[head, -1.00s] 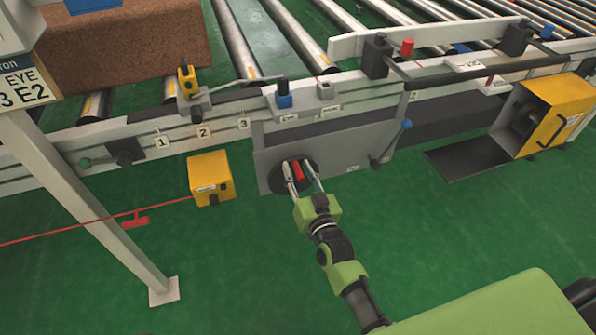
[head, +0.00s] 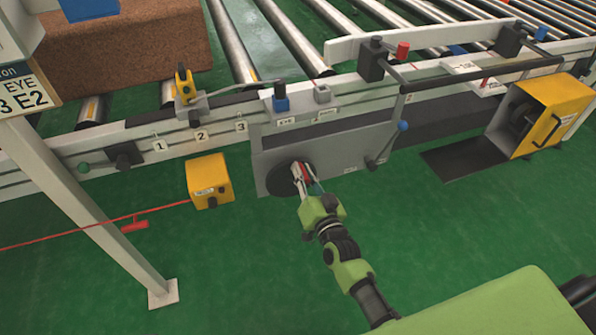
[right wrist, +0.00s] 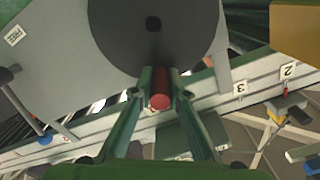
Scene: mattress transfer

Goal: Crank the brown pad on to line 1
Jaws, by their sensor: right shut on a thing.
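The brown pad (head: 125,45) is a speckled block at the upper left of the head view, lying on the rollers. Its far part is cut off. The line 1 plate (head: 160,146) is on the rail below it. The crank is a dark disc (head: 281,181) with a red handle (head: 307,174) on the grey front panel. My right gripper (head: 303,178) is shut on the red handle. In the right wrist view the fingers stand on both sides of the red handle (right wrist: 160,101), under the dark disc (right wrist: 155,30). My left gripper is not in view.
Plates 2 (head: 201,135) and 3 (head: 241,127) follow along the rail. A yellow box (head: 209,181) with a red cord hangs left of the crank. A white post (head: 90,215) stands at left. Green floor is open in front.

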